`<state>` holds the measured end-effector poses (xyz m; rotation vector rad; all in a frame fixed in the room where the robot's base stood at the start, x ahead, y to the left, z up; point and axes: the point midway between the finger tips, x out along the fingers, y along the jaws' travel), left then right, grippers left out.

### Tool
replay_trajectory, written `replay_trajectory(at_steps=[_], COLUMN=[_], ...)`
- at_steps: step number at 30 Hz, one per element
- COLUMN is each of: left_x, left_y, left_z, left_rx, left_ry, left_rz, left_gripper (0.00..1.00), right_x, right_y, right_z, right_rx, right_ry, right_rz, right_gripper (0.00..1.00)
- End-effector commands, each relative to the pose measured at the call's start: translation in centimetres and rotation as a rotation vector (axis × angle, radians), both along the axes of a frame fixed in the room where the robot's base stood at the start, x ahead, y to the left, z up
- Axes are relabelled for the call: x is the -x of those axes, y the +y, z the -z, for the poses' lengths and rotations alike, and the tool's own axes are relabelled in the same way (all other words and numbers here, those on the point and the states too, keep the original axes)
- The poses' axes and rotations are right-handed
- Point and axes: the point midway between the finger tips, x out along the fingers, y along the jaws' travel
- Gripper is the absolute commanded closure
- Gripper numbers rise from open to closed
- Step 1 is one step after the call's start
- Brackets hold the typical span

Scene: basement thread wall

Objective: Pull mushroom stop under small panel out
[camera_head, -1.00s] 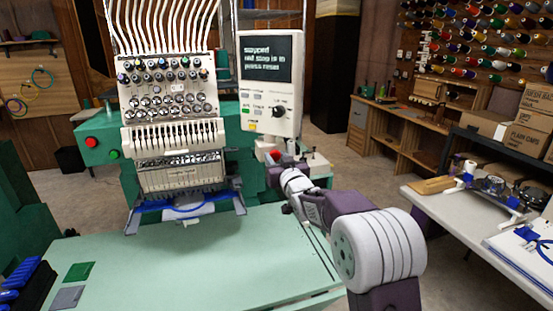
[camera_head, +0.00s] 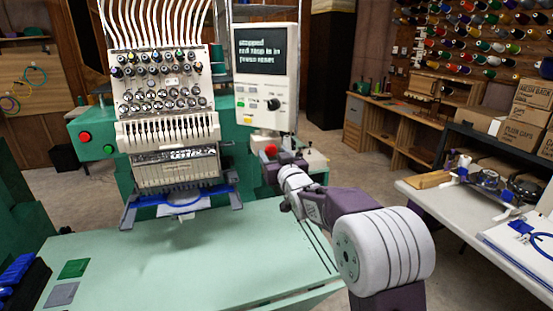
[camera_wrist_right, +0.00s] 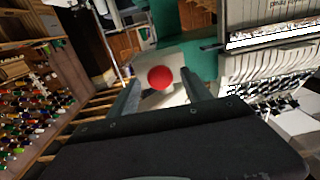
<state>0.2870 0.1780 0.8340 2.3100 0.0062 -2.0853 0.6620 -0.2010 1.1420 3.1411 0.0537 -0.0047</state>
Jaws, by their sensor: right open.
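The red mushroom stop (camera_head: 270,149) sits below the small control panel (camera_head: 264,78), just past my right gripper in the head view. In the right wrist view the round red mushroom stop (camera_wrist_right: 160,77) lies between the two fingers of my right gripper (camera_wrist_right: 161,88), on a pale box. The fingers are open, one on each side of it. I cannot tell whether either finger touches it. In the head view my right gripper (camera_head: 279,163) is partly hidden by its own wrist. My left gripper is not in view.
The embroidery machine head (camera_head: 160,90) stands left of the panel, with a blue hoop (camera_head: 182,196) below. The green machine table (camera_head: 170,260) is mostly clear. Another red button (camera_head: 85,136) is at the machine's left. A white table (camera_head: 470,225) holds items at the right.

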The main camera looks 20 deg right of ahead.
Motion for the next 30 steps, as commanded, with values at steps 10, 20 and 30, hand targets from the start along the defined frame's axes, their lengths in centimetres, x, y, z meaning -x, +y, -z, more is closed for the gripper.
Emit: replay_trajectory(at_steps=[10,20,30], left_x=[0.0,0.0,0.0], left_y=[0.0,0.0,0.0], left_z=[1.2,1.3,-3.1], left_rx=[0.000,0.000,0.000], left_ry=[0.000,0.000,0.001], left_rz=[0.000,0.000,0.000], left_gripper=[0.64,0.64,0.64], right_x=[7.0,8.2,8.4], right_y=[-0.3,-0.3,1.2], right_z=[-0.1,-0.1,-4.1], right_rx=[0.001,0.000,-0.002], right_ry=[-0.002,0.000,0.008], right_rz=[0.001,0.000,-0.027], right_gripper=[0.43,0.43,0.43])
